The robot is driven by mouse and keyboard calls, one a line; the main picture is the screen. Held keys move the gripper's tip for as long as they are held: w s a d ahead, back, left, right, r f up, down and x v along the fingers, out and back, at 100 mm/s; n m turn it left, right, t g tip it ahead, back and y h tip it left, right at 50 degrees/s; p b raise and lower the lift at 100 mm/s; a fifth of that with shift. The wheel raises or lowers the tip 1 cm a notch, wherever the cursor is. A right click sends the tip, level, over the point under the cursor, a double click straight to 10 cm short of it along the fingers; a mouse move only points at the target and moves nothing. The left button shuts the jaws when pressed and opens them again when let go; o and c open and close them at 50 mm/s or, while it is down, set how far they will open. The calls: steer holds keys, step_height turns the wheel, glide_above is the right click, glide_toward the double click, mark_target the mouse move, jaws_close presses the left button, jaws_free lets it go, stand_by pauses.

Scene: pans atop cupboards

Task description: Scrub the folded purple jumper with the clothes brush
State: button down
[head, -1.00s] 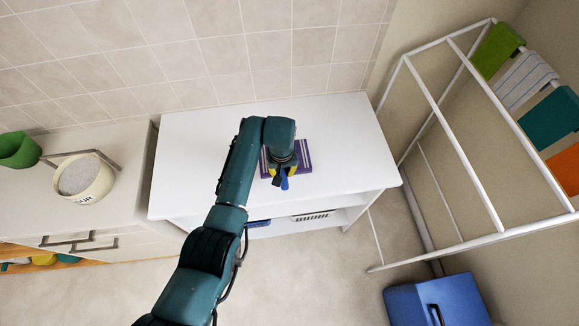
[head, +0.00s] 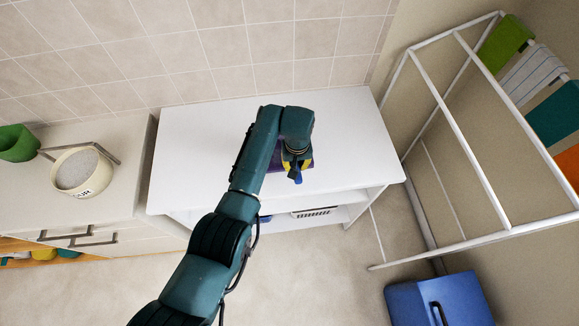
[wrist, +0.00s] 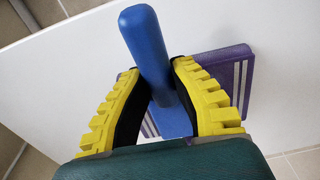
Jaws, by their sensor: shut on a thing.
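The folded purple jumper (head: 308,163) with pale stripes lies flat on the white worktop. It also shows in the wrist view (wrist: 236,72), partly covered by my gripper and the brush. My gripper (wrist: 160,85) has its yellow-ridged fingers closed on the blue clothes brush (wrist: 146,42). In the head view, my gripper (head: 292,162) is over the jumper, with the blue brush (head: 297,176) showing at its front. The underside of the brush is hidden, so I cannot tell whether it touches the jumper.
The white worktop (head: 200,150) is clear around the jumper. A cream tub (head: 78,188) and green bowl (head: 17,143) stand on the left cabinet. A white drying rack (head: 455,130) with cloths is at right, above a blue box (head: 440,300).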

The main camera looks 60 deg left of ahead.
steer(key=shift+w+d+f, duration=0.1)
steer(key=shift+w+f, duration=0.1)
steer(key=shift+w, duration=0.3)
steer(key=shift+s+r, duration=0.1)
steer(key=shift+r, duration=0.1)
steer(key=s+p, duration=0.1)
steer(key=s+a+p, duration=0.1)
steer(key=s+p, duration=0.1)
steer(key=shift+s+a+r, duration=0.1)
steer(key=shift+s+a, duration=0.05)
steer(key=shift+s, duration=0.1)
steer(key=shift+s+a+p, duration=0.1)
steer(key=shift+s+p, duration=0.25)
steer(key=shift+s+a+p, duration=0.25)
steer(key=shift+s+p, duration=0.45)
steer(key=shift+s, duration=0.1)
steer(key=shift+f, duration=0.2)
steer(key=shift+w+d+b, duration=0.1)
steer(key=shift+w+b, duration=0.25)
steer(key=shift+b, duration=0.05)
steer(key=w+b, duration=0.1)
steer(key=w+d, duration=0.1)
steer(key=shift+w+f+b, duration=0.1)
steer(key=shift+w+b, duration=0.2)
steer(key=shift+b, duration=0.1)
steer(key=shift+w+d, duration=0.2)
steer(key=shift+w, duration=0.35)
steer(key=shift+w+d+b, duration=0.2)
steer(key=shift+w+b, duration=0.6)
steer(key=shift+b, duration=0.25)
